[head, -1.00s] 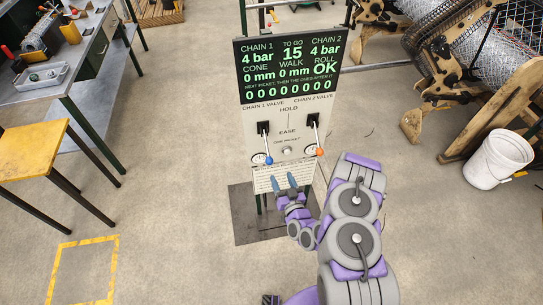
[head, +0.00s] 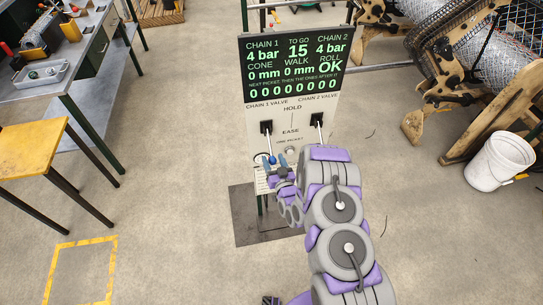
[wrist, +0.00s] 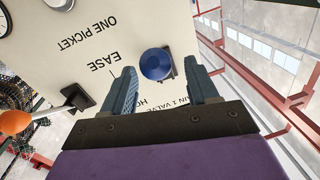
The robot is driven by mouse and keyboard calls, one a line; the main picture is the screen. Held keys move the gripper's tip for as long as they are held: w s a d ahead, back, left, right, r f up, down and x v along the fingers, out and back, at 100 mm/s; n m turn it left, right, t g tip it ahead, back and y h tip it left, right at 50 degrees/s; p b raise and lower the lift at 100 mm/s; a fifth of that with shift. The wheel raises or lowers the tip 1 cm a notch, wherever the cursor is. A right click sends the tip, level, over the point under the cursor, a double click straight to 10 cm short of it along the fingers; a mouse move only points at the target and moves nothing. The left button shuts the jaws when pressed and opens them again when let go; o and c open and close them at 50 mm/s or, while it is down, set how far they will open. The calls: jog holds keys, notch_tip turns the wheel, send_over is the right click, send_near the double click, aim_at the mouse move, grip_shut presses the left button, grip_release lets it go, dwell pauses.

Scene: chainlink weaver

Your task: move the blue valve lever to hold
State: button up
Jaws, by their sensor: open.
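The blue valve lever ends in a blue ball (head: 272,159) and slants down from its slot under CHAIN 1 VALVE, on the left of the panel (head: 291,121). HOLD is printed above EASE between the two slots. My gripper (head: 275,163) is open at the ball. In the wrist view the blue ball (wrist: 156,64) shows between the two fingers of my gripper (wrist: 161,82), with gaps on both sides. The wrist view shows the lettering upside down. I cannot tell how deep the ball sits between the fingertips.
The second lever, under CHAIN 2 VALVE, has an orange ball (wrist: 14,122) in the wrist view; my arm hides that ball in the head view. A display (head: 292,68) tops the panel. A white bucket (head: 499,161) stands right, a yellow-topped stool (head: 31,149) left. Floor between is clear.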

aim_at(271, 157)
jog(key=shift+w+a+f, duration=0.1)
jog(key=shift+w+a, duration=0.75)
jog(key=shift+w, duration=0.6)
jog(key=shift+w+d+b, duration=0.25)
jog(key=shift+d+b, duration=0.05)
jog(key=shift+d, duration=0.2)
jog(key=shift+a, duration=0.1)
jog(key=shift+a, duration=0.4)
jog(key=c, duration=0.5)
jog(key=shift+d, duration=0.25)
jog(key=c, duration=0.4)
jog(key=shift+a, duration=0.1)
grip_shut()
